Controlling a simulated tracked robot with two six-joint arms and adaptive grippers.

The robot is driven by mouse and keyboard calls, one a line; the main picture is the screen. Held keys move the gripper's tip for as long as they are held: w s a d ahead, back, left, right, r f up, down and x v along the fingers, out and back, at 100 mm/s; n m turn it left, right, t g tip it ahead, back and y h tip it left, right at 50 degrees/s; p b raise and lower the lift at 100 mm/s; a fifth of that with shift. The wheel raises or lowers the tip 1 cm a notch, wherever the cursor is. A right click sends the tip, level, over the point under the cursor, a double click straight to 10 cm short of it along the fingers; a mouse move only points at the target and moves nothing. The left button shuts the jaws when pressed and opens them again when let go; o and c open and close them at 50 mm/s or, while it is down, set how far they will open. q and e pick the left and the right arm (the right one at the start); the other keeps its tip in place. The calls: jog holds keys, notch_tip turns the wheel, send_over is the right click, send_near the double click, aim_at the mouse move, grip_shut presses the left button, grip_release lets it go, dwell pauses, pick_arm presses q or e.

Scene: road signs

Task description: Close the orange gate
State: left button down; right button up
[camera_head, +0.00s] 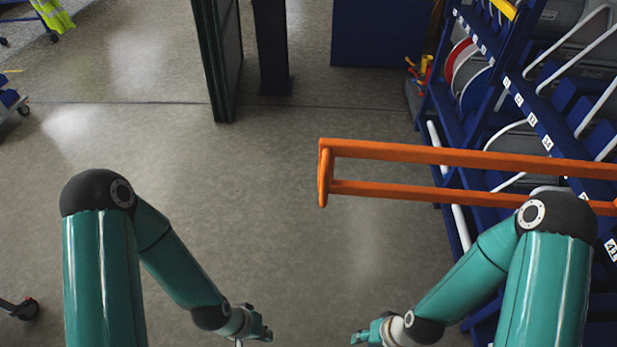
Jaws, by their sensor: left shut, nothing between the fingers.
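The orange gate (430,154) is a long bar frame with two rails. It reaches in from the right edge, and its free end (325,175) stands near the middle of the view with open floor to its left. My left gripper (262,328) is low in the middle, shut and empty, well below and left of the gate's free end. My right gripper (362,336) is low and right of centre, below the gate and apart from it. Its fingers are too small and turned to tell open from shut.
A blue rack (480,50) with reels and numbered labels stands behind the gate on the right. A dark green panel (216,60) and a dark post (271,48) stand at the back. A blue box (380,35) is at the back. The floor (230,190) left of the gate is clear.

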pick_arm(q)
jog(key=w+a+r+m+t+h+b, duration=0.15)
jog(key=w+r+m+t+b, duration=0.5)
jog(key=w+r+m, duration=0.7)
jog(key=d+r+m+t+h+b, duration=0.1)
jog(key=d+r+m+t+h, duration=0.2)
jog(key=r+m, duration=0.65)
jog(key=d+r+m+t+h+b, duration=0.15)
jog(key=r+m+h, duration=0.4)
jog(key=r, duration=0.65)
jog(key=w+d+m+p, duration=0.1)
jog(key=w+d+p, duration=0.1)
jog(key=w+d, duration=0.3)
jog(key=shift+w+d+y, duration=0.3)
jog(key=shift+w+d, duration=0.1)
jog(key=shift+d, duration=0.45)
jog(key=shift+w+a, duration=0.1)
